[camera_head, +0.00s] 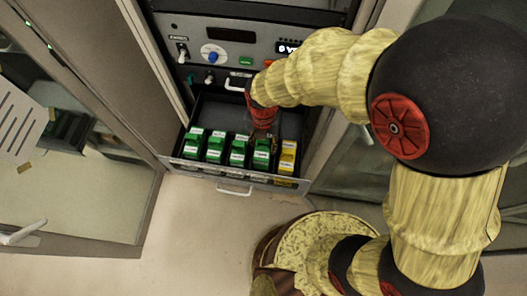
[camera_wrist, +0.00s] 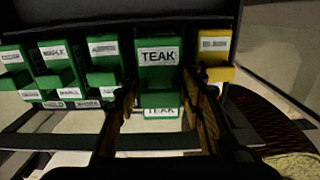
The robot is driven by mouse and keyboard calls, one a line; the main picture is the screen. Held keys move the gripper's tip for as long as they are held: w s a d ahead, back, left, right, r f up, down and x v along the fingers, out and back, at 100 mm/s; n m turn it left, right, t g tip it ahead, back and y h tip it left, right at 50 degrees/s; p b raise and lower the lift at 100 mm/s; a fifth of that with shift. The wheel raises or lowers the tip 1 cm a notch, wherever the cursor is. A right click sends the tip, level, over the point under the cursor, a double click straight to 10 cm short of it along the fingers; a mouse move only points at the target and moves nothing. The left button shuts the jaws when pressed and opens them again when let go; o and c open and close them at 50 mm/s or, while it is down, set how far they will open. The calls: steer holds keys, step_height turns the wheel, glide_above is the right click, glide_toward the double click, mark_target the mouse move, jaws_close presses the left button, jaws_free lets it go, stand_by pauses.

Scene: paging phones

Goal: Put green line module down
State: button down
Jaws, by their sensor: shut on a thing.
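My gripper (camera_head: 262,128) is over the right part of the open drawer (camera_head: 235,115). In the wrist view my gripper (camera_wrist: 163,118) has a finger on each side of a green line module (camera_wrist: 159,80) labelled TEAK and is shut on it. In the head view this green module (camera_head: 262,154) is in line with the row in the drawer, right of the other green modules (camera_head: 215,146). A yellow module (camera_head: 288,158) is just to its right. Whether the held module's underside touches the drawer floor is hidden.
The drawer's front edge and handle (camera_head: 235,190) face the floor. The cabinet panel (camera_head: 240,55) with knobs, plugs and a handle rises behind the drawer. Other green modules (camera_wrist: 52,68) stand close on the left in the wrist view. The back of the drawer looks empty.

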mark_target(263, 151)
steer(key=shift+f, duration=2.7)
steer(key=shift+f+b, duration=0.1)
steer(key=shift+b, duration=0.2)
steer(key=c, duration=1.2)
jaws_free()
steer(key=shift+o, duration=0.3)
step_height(263, 151, up, 12)
steer(key=shift+r+p, duration=0.1)
steer(key=shift+p, duration=0.45)
steer(key=shift+r, duration=0.1)
